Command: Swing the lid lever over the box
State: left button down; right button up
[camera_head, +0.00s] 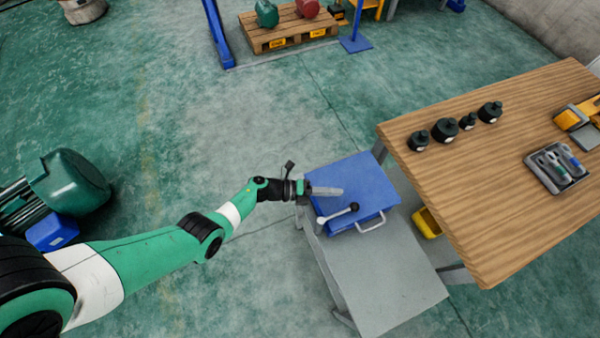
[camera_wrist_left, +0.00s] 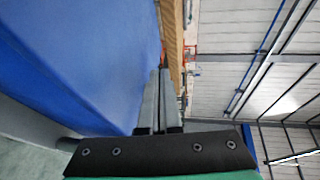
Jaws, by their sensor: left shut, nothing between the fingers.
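The blue box (camera_head: 372,178) sits on a grey stand, with a flat blue top and a pale handle (camera_head: 370,223) on its front side. The lid lever (camera_head: 337,214) is a short metal rod with a black ball knob, pivoting near the box's front left corner. Its knob lies over the front part of the blue top. My left gripper (camera_head: 341,191) comes in from the left, shut and empty, with its fingers above the box behind the lever. In the left wrist view the shut fingers (camera_wrist_left: 156,102) lie beside the blue box surface (camera_wrist_left: 85,60). The lever does not show there.
The grey stand (camera_head: 385,282) has bare room in front of the box. A wooden table (camera_head: 480,195) to the right holds several black knobs, a grey tray (camera_head: 556,168) and a yellow tool. A yellow bin (camera_head: 427,223) is under its edge. A green motor (camera_head: 72,183) stands at left.

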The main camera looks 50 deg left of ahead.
pick_arm(q)
jog(key=s+a+r, duration=0.2)
jog(key=s+a, duration=0.1)
jog(key=a, duration=0.6)
jog(key=shift+s+a, duration=0.25)
jog(key=shift+a, duration=0.05)
